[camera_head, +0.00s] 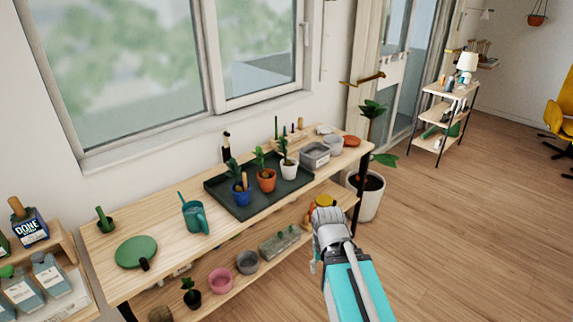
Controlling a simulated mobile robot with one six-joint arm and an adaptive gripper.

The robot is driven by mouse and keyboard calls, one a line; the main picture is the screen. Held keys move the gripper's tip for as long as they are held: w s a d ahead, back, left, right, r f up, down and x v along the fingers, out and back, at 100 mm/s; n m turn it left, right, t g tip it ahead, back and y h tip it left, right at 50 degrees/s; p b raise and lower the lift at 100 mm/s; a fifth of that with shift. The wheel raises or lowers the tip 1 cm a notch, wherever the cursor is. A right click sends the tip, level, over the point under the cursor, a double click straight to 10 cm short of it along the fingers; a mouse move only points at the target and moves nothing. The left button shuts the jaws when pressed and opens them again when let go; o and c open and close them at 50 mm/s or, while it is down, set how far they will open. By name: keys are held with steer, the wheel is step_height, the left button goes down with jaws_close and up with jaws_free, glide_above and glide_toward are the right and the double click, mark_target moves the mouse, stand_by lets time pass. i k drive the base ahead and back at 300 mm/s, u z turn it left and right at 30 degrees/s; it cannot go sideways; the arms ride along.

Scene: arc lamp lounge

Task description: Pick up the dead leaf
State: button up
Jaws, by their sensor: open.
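I cannot make out a dead leaf for sure. A small brownish-orange piece (238,187) shows at the plant in the blue pot (241,197) on the dark tray (218,186), too small to identify. An orange pot (266,182) and a white pot (289,170) with green plants stand beside it. My gripper (328,226) is at the right front of the wooden bench (165,233), away from the tray. It is open, its fingers hard to make out. I see nothing held. My arm hides part of the shelf's right end.
A green watering can (195,217) and a round green paddle-like thing (136,251) are on the bench top. A pink pot (221,280) and grey pot (247,262) stand on the lower shelf. A white floor planter (369,203) stands right of the bench. Open floor lies right.

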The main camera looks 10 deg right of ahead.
mark_target(289, 173)
steer(key=u, duration=0.1)
steer(key=i, duration=1)
steer(key=z, duration=0.05)
